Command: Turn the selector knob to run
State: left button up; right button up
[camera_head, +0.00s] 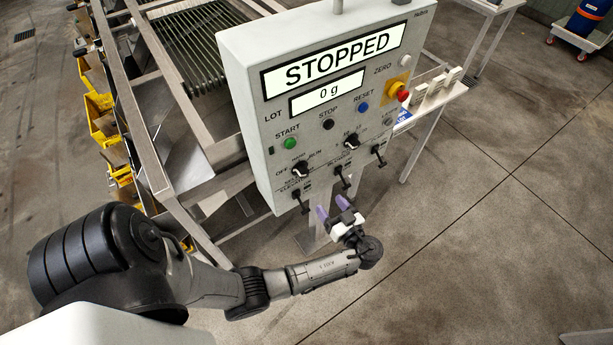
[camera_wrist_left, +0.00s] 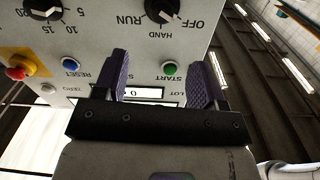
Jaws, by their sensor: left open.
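The selector knob (camera_head: 299,169) is black, on the lower left of the grey control panel (camera_head: 247,95), with the labels OFF, HAND and RUN around it. In the left wrist view the knob (camera_wrist_left: 160,10) is upside down at the top edge and partly cut off; its pale mark seems to face the OFF side. My left gripper (camera_head: 331,208) is open and empty, with purple finger pads, below and right of the knob and apart from it. In the left wrist view the open fingers (camera_wrist_left: 163,62) point toward the panel, with the knob beyond them. My right gripper is not in view.
The display (camera_head: 336,60) reads STOPPED. A green START button (camera_head: 289,143), black STOP button (camera_head: 328,124), blue RESET button (camera_head: 363,107) and red emergency stop (camera_head: 402,95) are nearby. Another knob (camera_head: 351,140) and several toggle switches (camera_head: 340,177) sit close to the selector.

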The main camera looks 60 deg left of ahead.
aim_at(305, 174)
pick_arm(q)
jog(key=a+n+p, duration=0.1)
jog(key=a, duration=0.3)
jog(key=s+a+n+p, duration=0.1)
jog(key=a+n, duration=0.1)
jog(key=a, duration=0.2)
jog(key=a+n+p, duration=0.1)
jog(key=a, duration=0.3)
jog(key=shift+s+a+r+n+p, duration=0.1)
jog(key=shift+s+r+n+p, duration=0.1)
jog(key=shift+n+p, duration=0.2)
jog(key=shift+a+f, duration=0.1)
jog(key=shift+a, duration=0.7)
jog(key=shift+c, duration=1.4)
jog(key=c, duration=0.6)
